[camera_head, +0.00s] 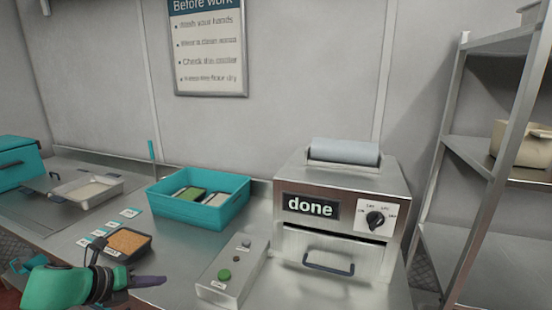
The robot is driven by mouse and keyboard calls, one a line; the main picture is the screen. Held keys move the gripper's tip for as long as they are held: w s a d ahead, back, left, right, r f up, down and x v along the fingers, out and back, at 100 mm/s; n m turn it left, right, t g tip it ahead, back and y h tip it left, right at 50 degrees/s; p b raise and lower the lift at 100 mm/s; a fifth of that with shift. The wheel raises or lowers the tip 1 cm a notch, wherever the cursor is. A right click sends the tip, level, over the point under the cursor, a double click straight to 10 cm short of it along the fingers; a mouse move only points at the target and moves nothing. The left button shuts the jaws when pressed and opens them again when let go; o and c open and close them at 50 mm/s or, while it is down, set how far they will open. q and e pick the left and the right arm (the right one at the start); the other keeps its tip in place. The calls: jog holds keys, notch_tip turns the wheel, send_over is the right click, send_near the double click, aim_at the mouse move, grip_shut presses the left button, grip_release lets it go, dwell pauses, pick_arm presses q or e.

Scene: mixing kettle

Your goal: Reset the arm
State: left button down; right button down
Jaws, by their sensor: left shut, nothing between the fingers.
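My left arm comes in at the lower left with a green link. My left gripper (150,281) shows as a dark, narrow tip pointing right. It is shut and empty, in front of the counter, to the left of the grey button box (232,270) and below a small dark tray with brown contents (127,242). My right gripper is not in view.
A steel machine (290,240) showing "done" stands on the counter (170,250), with a dial and a handled drawer front (330,262). A teal bin (205,212) holds packets. A metal tray (88,190) lies left; a shelf rack (480,225) stands right.

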pick_arm(q)
jog(key=a+f+n+t+y, duration=0.15)
jog(key=a+f+n, duration=0.3)
jog(key=a, duration=0.45)
jog(key=a+f+n+t+y, duration=0.1)
jog(key=a+f+n+y, duration=0.25)
jog(key=a+n, duration=0.45)
jog(key=s+a+f+n+g+y, duration=0.1)
jog(key=s+a+f+n+y, duration=0.1)
jog(key=s+a+f+n, duration=0.5)
jog(key=s+a+f+g+y, duration=0.15)
jog(key=s+f, duration=0.25)
jog(key=f, duration=0.7)
jog(key=s+d+f+n+g, duration=0.2)
jog(key=s+d+f+n, duration=0.15)
jog(key=s+f, duration=0.45)
jog(key=s+d+f+n+g, duration=0.25)
jog(key=s+d+f, duration=0.25)
jog(key=s+f, duration=0.3)
jog(key=s+d+f+n+g+h, duration=0.1)
jog(key=s+d+f, duration=0.4)
jog(key=d, duration=0.5)
jog(key=s+d+f+n+g+h, duration=0.2)
jog(key=s+d+f+n, duration=0.1)
jog(key=s+d+f, duration=0.3)
jog(key=s+d, duration=0.2)
jog(key=d, duration=0.2)
jog(key=shift+s+d+f+n, duration=0.15)
jog(key=shift+d+f+n, duration=0.05)
jog(key=shift+n, duration=0.15)
